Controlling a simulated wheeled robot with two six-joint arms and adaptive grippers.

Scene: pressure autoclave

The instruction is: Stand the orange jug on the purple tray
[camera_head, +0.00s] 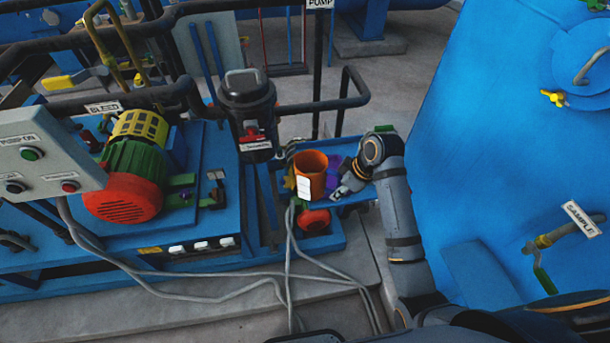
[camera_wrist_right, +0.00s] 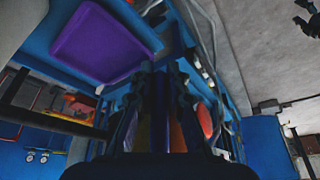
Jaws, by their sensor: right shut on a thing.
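The orange jug (camera_head: 311,167) with a white label is upright in the head view, over a small blue stand. My right gripper (camera_head: 341,187) is at its right side and shut on it. In the right wrist view the dark fingers (camera_wrist_right: 160,105) fill the middle, and only slivers of the orange jug (camera_wrist_right: 178,136) show past them. The purple tray (camera_head: 334,166) shows as a small patch behind and right of the jug; it is clear and empty in the wrist view (camera_wrist_right: 100,45). I cannot tell whether the jug touches anything below. My left gripper is out of view.
The blue stand (camera_head: 350,203) carries the tray. A dark canister (camera_head: 248,105) stands just left of it, and a pump with a red-green motor (camera_head: 125,185) farther left. A large blue vessel (camera_head: 490,150) stands close on the right. Grey cables (camera_head: 289,250) hang below.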

